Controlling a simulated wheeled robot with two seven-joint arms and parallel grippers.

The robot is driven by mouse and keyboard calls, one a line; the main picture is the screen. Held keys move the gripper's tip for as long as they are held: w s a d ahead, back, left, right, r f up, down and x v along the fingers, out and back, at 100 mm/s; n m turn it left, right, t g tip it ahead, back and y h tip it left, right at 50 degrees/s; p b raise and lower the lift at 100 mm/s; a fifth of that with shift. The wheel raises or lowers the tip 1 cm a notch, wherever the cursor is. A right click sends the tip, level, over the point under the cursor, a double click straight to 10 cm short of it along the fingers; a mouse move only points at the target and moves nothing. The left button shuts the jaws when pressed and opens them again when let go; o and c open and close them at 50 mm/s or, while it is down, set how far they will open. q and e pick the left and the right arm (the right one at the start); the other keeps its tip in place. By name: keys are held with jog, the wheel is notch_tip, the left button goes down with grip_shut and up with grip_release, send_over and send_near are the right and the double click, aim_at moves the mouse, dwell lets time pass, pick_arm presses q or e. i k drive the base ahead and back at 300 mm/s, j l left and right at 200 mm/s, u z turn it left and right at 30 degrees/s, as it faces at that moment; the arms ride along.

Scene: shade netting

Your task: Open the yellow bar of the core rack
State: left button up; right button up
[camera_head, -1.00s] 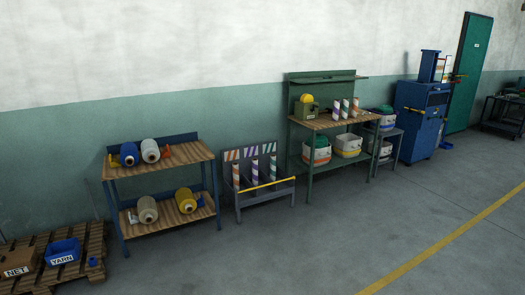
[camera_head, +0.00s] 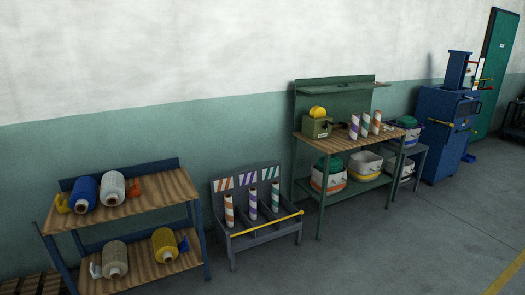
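The core rack (camera_head: 257,241) is a low grey stand against the wall, between a blue-framed shelf and a green workbench. Its back panel carries orange, purple and teal striped labels. Three striped cores stand in it: an orange one (camera_head: 229,210), a purple one (camera_head: 253,204) and a teal one (camera_head: 275,196). The yellow bar (camera_head: 267,224) runs across the rack's front, in front of the cores, from its left side to its right side. Neither of my grippers is in the view.
The blue-framed shelf (camera_head: 148,189) with several yarn spools stands left of the rack. The green workbench (camera_head: 345,142) with striped cores and baskets stands right of it, with a blue cabinet (camera_head: 447,130) beyond. The grey floor (camera_head: 390,245) in front of the rack is clear.

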aim_at(301, 212)
jog(key=i+j+z, duration=0.1)
jog(key=i, duration=0.85)
jog(key=i+l+z, duration=0.1)
jog(key=i+l, duration=0.15)
jog(key=i, duration=0.15)
jog(key=i+l+z, duration=0.1)
jog(key=i+l, duration=0.15)
jog(key=i, duration=0.15)
